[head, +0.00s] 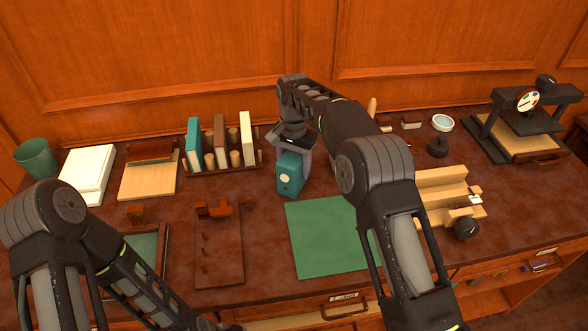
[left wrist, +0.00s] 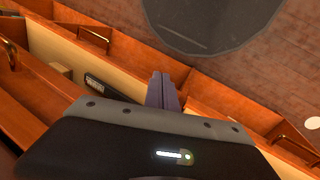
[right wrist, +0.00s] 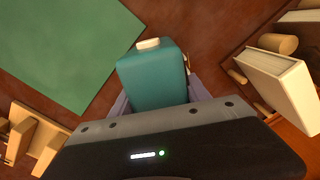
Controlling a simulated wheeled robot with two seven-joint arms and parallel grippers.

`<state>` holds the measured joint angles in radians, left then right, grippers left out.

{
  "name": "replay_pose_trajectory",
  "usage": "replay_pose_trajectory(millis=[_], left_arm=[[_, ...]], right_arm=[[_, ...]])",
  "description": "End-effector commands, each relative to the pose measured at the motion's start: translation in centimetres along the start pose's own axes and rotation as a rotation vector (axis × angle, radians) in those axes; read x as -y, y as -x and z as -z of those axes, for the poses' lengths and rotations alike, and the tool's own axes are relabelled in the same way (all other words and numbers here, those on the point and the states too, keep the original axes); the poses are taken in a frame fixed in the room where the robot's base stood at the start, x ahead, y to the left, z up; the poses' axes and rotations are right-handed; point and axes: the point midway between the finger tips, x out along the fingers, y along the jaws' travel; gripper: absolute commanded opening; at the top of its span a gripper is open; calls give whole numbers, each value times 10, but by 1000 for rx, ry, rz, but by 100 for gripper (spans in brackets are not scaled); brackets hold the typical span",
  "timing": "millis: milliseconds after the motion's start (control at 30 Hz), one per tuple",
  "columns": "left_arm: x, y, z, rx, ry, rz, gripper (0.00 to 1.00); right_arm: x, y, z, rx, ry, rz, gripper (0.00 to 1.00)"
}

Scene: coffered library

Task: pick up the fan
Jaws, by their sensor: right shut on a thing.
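A teal boxy thing with a cream round disc (head: 289,174) is at the middle of the bench, just behind the green mat. Nothing else looks plainly like a fan; I cannot tell if this is it. My right gripper (head: 294,146) comes down from above and is shut on it. In the right wrist view the teal thing (right wrist: 152,80) sits between the two fingers, its cream part facing the mat side. I cannot tell whether its underside touches the bench. My left gripper (left wrist: 165,92) is shut and empty, low over the bench front and drawers.
A book rack (head: 225,168) stands left of the teal thing. The green mat (head: 325,238) is bare. A wooden vise-like block (head: 450,197), a round-topped dark stand (head: 439,145) and a press (head: 525,120) are at right. A green cup (head: 37,158) stands far left.

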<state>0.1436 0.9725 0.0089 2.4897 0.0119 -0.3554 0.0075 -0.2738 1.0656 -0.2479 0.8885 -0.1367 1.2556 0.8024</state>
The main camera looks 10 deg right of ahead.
Motion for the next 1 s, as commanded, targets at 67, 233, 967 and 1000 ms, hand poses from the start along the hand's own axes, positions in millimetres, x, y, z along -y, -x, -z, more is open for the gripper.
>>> replay_pose_trajectory(millis=[67, 233, 967, 1000], left_arm=[[0, 0, 0, 0, 0, 0, 0], [0, 0, 0, 0, 0, 0, 0], [2, -8, 1, -2, -2, -2, 0], [2, -9, 1, -2, -2, -3, 0]], right_arm=[[0, 0, 0, 0, 0, 0, 33], [0, 0, 0, 0, 0, 0, 19], [1, 32, 1, -3, 0, 3, 3], [1, 40, 1, -4, 0, 4, 3]])
